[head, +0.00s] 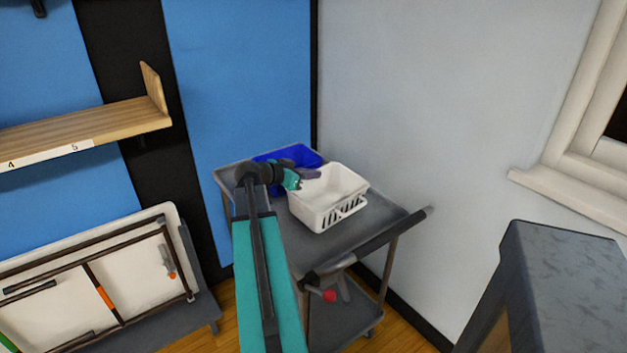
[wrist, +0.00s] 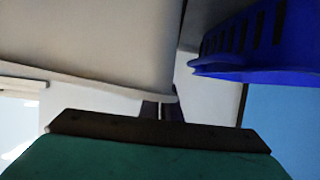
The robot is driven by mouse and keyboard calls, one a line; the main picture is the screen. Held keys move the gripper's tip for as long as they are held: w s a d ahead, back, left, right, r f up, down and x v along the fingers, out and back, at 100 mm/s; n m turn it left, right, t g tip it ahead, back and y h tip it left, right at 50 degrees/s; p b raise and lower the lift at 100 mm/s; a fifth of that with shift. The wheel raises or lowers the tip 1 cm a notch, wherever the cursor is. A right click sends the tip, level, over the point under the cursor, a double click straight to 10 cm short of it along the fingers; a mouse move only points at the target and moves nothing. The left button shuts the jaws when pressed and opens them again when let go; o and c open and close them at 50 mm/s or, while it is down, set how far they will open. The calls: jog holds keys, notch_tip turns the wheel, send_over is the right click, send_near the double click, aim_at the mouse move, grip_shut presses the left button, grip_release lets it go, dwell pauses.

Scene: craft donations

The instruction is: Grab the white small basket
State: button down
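The white small basket (head: 322,207) stands upright on the top shelf of a grey cart. My gripper (head: 309,174) is at its left rear rim in the head view, with the grey fingers over the rim. In the wrist view the white basket (wrist: 95,45) fills the upper left, and its rim edge lies close in front of the fingers. The fingers are mostly hidden there, so I cannot tell whether they are open or closed on the rim.
A blue basket (head: 308,155) stands behind the white one; it also shows at the wrist view's right (wrist: 265,45). The grey cart (head: 378,222) has a handle at its front right. A wooden shelf (head: 90,125) is on the left, and a wall is behind.

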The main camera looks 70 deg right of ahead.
jog(key=w+a+b, duration=0.1)
jog(key=a+b, duration=0.4)
jog(key=a, duration=0.8)
jog(key=shift+r, duration=0.4)
jog(key=b, duration=0.2)
jog(key=shift+a+b, duration=0.35)
jog(key=shift+a, duration=0.05)
jog(key=shift+a+b, duration=0.3)
jog(key=shift+b, duration=0.95)
jog(key=a+b, duration=0.1)
jog(key=b, duration=0.2)
jog(key=shift+s+r, duration=0.1)
jog(key=shift+r, duration=0.05)
jog(key=shift+a+r+b, duration=0.15)
jog(key=shift+b, duration=0.4)
jog(key=shift+r, duration=0.1)
